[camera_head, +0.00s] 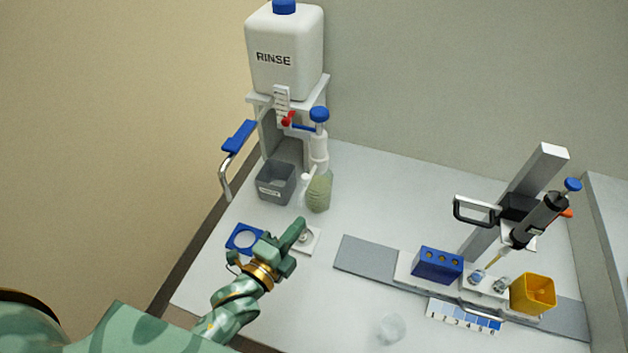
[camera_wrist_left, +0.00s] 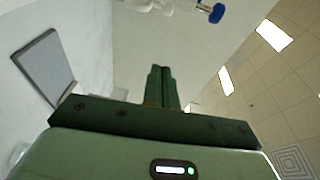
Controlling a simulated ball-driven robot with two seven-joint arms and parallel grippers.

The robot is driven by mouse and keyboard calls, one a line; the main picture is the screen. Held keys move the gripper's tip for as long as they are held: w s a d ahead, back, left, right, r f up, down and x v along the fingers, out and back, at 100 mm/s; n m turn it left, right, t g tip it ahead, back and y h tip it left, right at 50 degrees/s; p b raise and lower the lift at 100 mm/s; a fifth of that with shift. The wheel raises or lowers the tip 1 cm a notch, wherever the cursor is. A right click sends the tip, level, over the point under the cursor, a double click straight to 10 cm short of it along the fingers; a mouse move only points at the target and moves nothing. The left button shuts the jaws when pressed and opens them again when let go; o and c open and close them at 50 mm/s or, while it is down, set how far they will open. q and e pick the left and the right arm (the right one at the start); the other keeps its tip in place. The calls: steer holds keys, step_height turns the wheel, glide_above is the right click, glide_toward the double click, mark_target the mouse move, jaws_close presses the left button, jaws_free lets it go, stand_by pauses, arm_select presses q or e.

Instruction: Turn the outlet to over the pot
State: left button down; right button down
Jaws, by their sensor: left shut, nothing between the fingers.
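A bent metal spout (camera_head: 226,178) with a blue lever (camera_head: 239,137) sticks out to the left of the rinse bottle's stand; I take it for the outlet. A grey square pot (camera_head: 270,194) with a white label stands on the bench to the right of the spout's tip, so the tip is not over it. My left gripper (camera_head: 300,226) is shut and empty, in front of the pot and right of it, apart from the spout. Its closed fingers also show in the left wrist view (camera_wrist_left: 161,84). My right gripper is not in view.
The white RINSE bottle (camera_head: 285,75) stands on a white stand (camera_head: 318,91). A white valve post with a blue knob (camera_head: 319,114) and a green ribbed object (camera_head: 319,193) are near the pot. A blue rack (camera_head: 437,265), yellow bin (camera_head: 533,293) and pipette stand (camera_head: 545,170) are at right.

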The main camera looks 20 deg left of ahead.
mark_target(308, 181)
arm_select(q)
steer(key=w+a, duration=0.1)
steer(key=w, duration=0.9)
steer(key=shift+w+f+b, duration=0.15)
steer(key=shift+w+b, duration=0.15)
steer(key=shift+w, duration=0.1)
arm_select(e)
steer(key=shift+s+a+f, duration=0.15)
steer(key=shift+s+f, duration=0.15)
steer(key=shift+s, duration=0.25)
arm_select(q)
steer(key=a, duration=0.3)
steer(key=a+p, duration=0.1)
steer(key=a, duration=0.1)
steer(key=shift+w+a, duration=0.3)
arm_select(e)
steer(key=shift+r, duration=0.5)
